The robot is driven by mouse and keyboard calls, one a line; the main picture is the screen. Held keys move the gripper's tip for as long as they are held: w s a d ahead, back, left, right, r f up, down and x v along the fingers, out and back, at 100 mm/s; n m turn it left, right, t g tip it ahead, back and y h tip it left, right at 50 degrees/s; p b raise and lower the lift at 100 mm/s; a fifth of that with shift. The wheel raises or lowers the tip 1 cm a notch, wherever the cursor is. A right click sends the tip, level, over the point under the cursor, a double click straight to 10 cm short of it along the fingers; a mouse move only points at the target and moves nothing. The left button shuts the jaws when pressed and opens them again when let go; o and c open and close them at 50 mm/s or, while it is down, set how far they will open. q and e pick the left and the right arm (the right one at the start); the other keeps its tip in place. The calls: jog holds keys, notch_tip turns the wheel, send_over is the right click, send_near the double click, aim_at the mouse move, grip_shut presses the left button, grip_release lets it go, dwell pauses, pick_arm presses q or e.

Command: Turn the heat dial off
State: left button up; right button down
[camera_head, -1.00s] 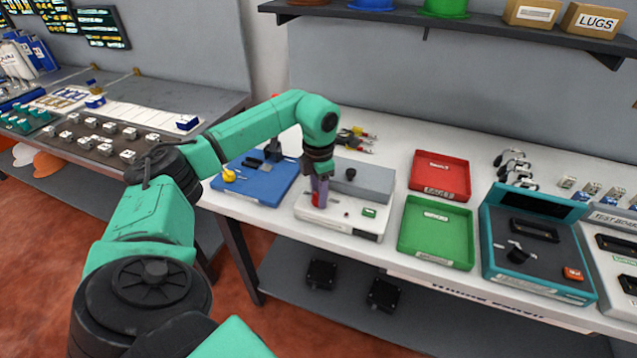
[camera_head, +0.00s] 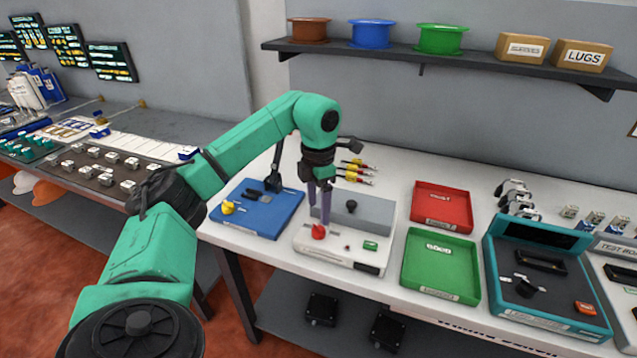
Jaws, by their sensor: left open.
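A white and grey bench unit (camera_head: 338,252) stands on the white table. A red dial (camera_head: 318,232) sits on its front left top, and I take it to be the heat dial. A small green switch or label (camera_head: 371,245) and a black knob (camera_head: 351,206) also show on the unit. My left gripper (camera_head: 320,220) points down just above and behind the red dial. Its two purple-grey fingers are apart, with nothing seen between them. I cannot tell whether a fingertip touches the dial. My right gripper is not in view.
A blue board (camera_head: 262,222) with a yellow knob (camera_head: 228,208) lies left of the unit. Red (camera_head: 441,226) and green (camera_head: 418,280) trays stand to its right, then a teal tester (camera_head: 570,318). Tools with yellow and red handles (camera_head: 357,172) lie behind. A shelf (camera_head: 400,57) hangs above.

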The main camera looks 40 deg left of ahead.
aim_at(318, 226)
pick_arm(q)
notch_tip(318, 226, up, 8)
jog(key=p, duration=0.2)
